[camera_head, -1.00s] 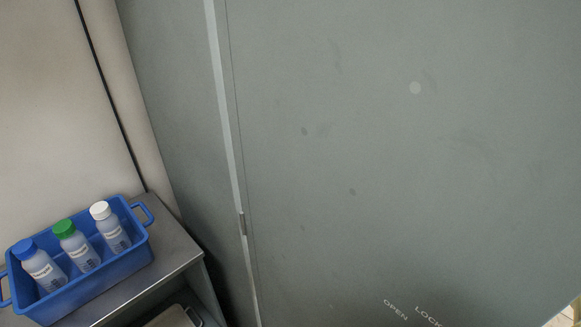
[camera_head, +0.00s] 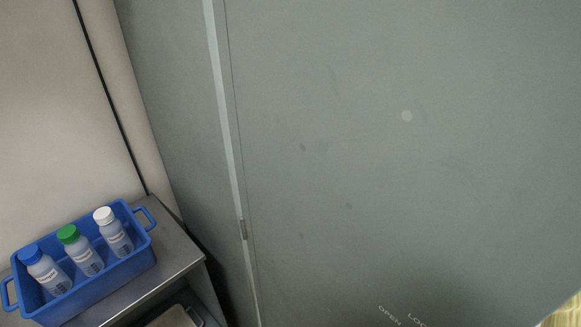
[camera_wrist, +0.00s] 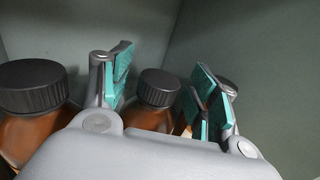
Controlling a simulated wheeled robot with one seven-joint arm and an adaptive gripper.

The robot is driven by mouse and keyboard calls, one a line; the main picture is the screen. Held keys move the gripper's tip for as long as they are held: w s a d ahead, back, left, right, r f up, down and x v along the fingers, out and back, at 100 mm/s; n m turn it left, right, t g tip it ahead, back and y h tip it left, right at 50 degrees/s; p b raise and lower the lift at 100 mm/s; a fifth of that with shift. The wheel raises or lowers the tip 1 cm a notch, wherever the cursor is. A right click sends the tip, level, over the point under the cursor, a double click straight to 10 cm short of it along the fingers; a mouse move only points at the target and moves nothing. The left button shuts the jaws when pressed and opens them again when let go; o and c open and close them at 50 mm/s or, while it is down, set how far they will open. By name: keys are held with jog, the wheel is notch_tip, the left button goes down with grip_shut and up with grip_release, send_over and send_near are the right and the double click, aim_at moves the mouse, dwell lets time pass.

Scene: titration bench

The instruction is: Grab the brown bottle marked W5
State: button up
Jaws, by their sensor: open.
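In the wrist view, my gripper (camera_wrist: 163,70) is open, with teal pads on both fingers. A brown bottle with a black cap (camera_wrist: 157,88) shows between the two fingers, beyond the palm. I cannot tell whether the fingers reach around it. A larger-looking brown bottle with a black ribbed cap (camera_wrist: 32,90) stands left of the left finger. Another dark cap (camera_wrist: 228,86) shows partly behind the right finger. No label is readable, so I cannot tell which bottle is W5. The head view shows neither my gripper nor any brown bottle.
Grey walls stand close behind the bottles in the wrist view. In the head view, a grey panel (camera_head: 380,170) marked OPEN fills the right. A blue crate (camera_head: 95,293) with three white bottles, capped blue, green and white, sits on a metal bench (camera_head: 180,250) at lower left.

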grip_shut()
jog(key=shift+r, duration=0.15)
dwell(0.4)
